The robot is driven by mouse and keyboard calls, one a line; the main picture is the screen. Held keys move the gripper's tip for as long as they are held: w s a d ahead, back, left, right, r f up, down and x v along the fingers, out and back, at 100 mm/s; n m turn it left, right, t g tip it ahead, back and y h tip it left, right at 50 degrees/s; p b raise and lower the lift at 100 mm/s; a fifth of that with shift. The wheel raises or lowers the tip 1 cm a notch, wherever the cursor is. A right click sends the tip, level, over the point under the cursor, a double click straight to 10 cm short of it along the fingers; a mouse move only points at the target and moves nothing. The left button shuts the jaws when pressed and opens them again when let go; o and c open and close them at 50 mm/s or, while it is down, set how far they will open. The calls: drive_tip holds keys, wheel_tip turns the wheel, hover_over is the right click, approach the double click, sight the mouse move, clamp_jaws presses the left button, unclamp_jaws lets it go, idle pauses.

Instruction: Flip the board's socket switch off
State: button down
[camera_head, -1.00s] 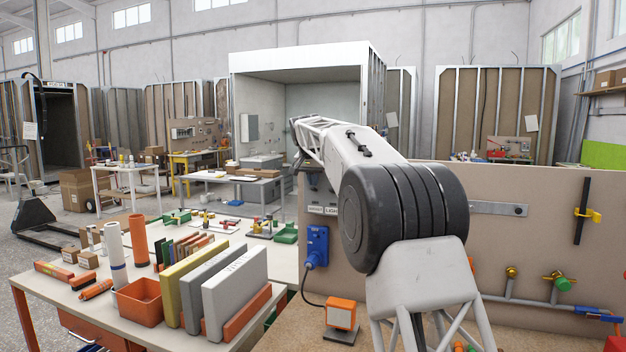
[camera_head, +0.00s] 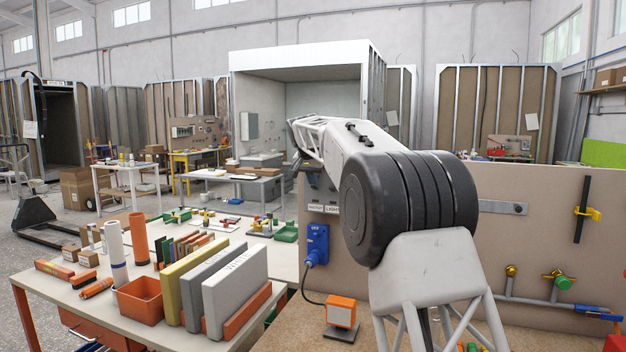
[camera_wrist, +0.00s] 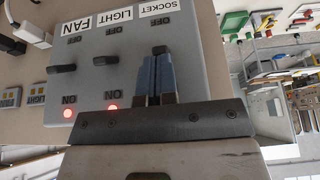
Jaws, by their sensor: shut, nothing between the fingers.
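In the wrist view a grey switch box (camera_wrist: 88,45) fills the left, its lettering upside down. It carries the labels SOCKET (camera_wrist: 156,5), LIGHT (camera_wrist: 118,14) and FAN (camera_wrist: 78,23). The fan switch (camera_wrist: 62,68) and light switch (camera_wrist: 112,65) are dark levers, each with a lit red lamp near its ON mark. My gripper (camera_wrist: 158,56) is shut and empty, its blue fingers over the socket column at the box. The head view hides my gripper behind my arm and the board.
In the head view the upright board (camera_head: 540,235) stands at the right, with a blue socket and plug (camera_head: 316,245), an orange box (camera_head: 341,312) and pipes with valves (camera_head: 558,280). A crowded table (camera_head: 70,300) stands at the left. The wrist view shows a white plug (camera_wrist: 30,33) beside the box.

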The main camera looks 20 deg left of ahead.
drive_tip(key=shift+s+f+t, duration=0.35)
drive_tip(key=shift+f+t, duration=0.05)
drive_tip(key=shift+t, duration=0.6)
drive_tip(key=shift+s+f+t, duration=0.3)
drive_tip(key=shift+f+t, duration=0.05)
drive_tip(key=shift+t, duration=0.65)
drive_tip(key=shift+s+f+t, duration=0.15)
drive_tip(key=shift+f+t, duration=0.1)
drive_tip(key=shift+t, duration=0.45)
drive_tip(key=shift+s+f+t, duration=0.1)
drive_tip(key=shift+f+t, duration=0.15)
drive_tip(key=shift+t, duration=0.45)
drive_tip(key=shift+r, duration=0.25)
drive_tip(key=shift+r, duration=0.55)
drive_tip(key=shift+s, duration=0.1)
drive_tip(key=s+f+v, duration=0.1)
drive_tip(key=v, duration=0.8)
drive_tip(key=shift+s, duration=0.35)
drive_tip(key=shift+f, duration=0.15)
idle(0.3)
